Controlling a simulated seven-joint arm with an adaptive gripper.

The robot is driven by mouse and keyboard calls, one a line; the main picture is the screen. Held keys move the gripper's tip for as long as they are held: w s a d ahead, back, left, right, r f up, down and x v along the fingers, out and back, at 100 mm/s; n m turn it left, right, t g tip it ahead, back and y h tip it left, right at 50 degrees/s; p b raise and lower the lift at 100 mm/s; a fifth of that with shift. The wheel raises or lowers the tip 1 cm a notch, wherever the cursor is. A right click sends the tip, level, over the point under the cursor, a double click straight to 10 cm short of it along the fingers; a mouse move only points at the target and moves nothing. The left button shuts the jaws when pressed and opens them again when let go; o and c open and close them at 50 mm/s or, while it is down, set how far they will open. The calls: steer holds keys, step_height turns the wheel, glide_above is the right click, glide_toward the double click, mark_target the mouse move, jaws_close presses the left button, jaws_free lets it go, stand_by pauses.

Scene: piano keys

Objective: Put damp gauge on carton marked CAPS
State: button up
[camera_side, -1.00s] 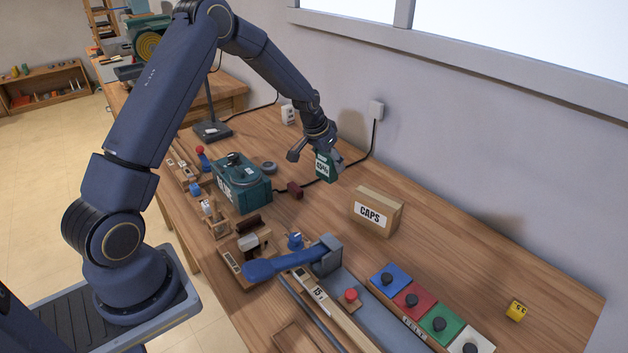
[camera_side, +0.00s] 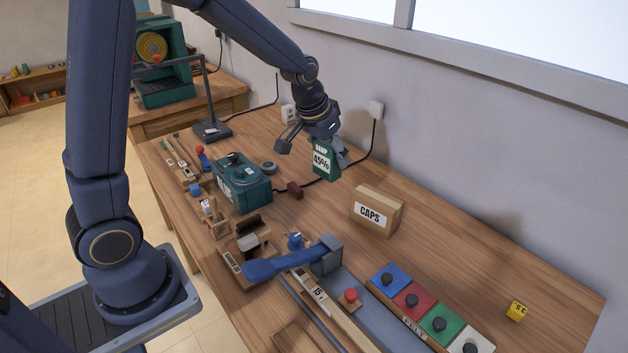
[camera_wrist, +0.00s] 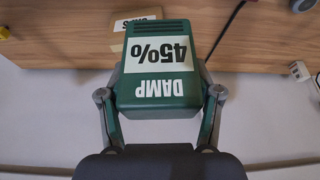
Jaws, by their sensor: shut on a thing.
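The damp gauge (camera_side: 323,160) is a green box with a white label reading DAMP 45%. My gripper (camera_side: 322,142) is shut on it and holds it in the air above the bench. In the wrist view the gauge (camera_wrist: 160,75) sits between the two fingers of my gripper (camera_wrist: 160,100), its label upside down. The carton marked CAPS (camera_side: 377,210) is a brown box standing on the bench, to the right of and below the gauge in the side view, apart from it. In the wrist view the carton (camera_wrist: 128,32) shows partly behind the gauge.
A blue-handled tool (camera_side: 295,262) and a row of coloured button blocks (camera_side: 412,300) lie in front. The wall (camera_side: 450,130) rises close behind; bench around the carton is clear.

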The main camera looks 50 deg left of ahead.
steer(key=w+d+r+m, duration=0.1)
steer(key=d+r, duration=0.1)
steer(key=d, duration=0.2)
glide_above(380, 195)
step_height(380, 195, down, 10)
steer(key=shift+d+f, duration=0.1)
steer(key=shift+f, duration=1.4)
steer(key=shift+f, duration=0.15)
steer(key=o, duration=1.2)
steer(key=shift+s, duration=0.1)
